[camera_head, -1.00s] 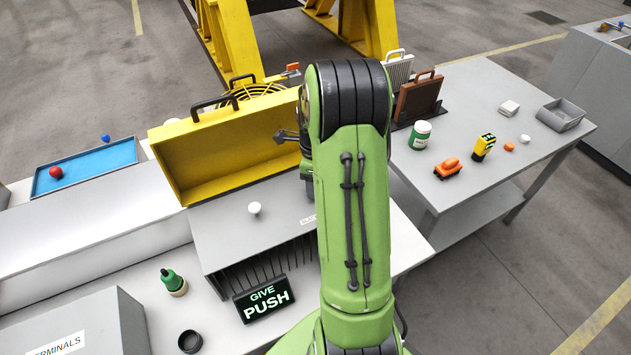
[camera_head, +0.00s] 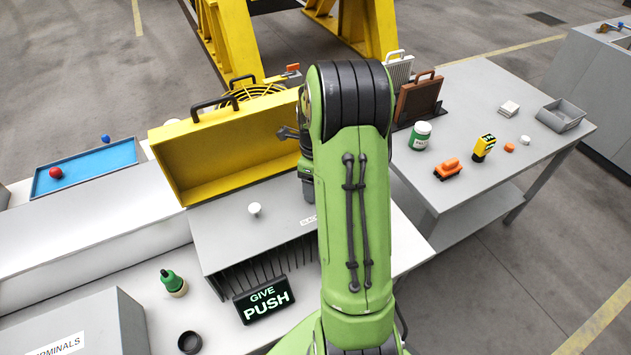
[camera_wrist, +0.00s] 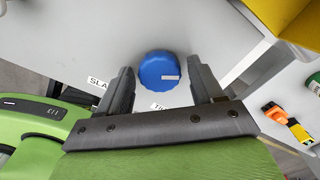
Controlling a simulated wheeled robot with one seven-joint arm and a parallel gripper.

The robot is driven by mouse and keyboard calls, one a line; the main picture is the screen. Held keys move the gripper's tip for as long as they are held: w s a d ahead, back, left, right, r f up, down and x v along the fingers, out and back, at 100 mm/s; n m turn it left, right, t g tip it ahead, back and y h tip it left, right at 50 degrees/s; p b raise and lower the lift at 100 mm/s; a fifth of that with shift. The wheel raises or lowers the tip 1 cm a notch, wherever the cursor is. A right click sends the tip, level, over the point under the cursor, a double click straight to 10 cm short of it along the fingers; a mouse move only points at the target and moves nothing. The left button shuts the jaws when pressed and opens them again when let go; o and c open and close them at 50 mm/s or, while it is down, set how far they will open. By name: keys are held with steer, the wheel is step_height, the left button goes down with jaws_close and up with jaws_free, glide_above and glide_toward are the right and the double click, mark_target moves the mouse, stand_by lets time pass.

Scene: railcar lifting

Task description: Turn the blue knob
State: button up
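The blue knob (camera_wrist: 158,70) shows in the wrist view, with a small white mark on its face. It sits on a light grey panel surface (camera_wrist: 75,40), with partly hidden labels near it. My gripper (camera_wrist: 165,85) is open. Its two dark fingers stand to the left and right of the knob, apart from it, with a gap on each side. In the head view my green arm hides the knob, and only a dark part of my gripper (camera_head: 292,133) shows left of the arm.
A yellow open lid (camera_head: 235,150) stands behind the grey box (camera_head: 225,225) with a white knob (camera_head: 254,209). A lit "GIVE PUSH" sign (camera_head: 264,301) stands in front. A blue tray (camera_head: 85,168) lies left. The right table (camera_head: 480,105) holds a green jar (camera_head: 420,136) and small items.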

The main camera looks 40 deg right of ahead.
steer(key=shift+o, duration=0.5)
step_height(320, 180, up, 16)
steer(key=p, duration=0.2)
steer(key=shift+f, duration=0.15)
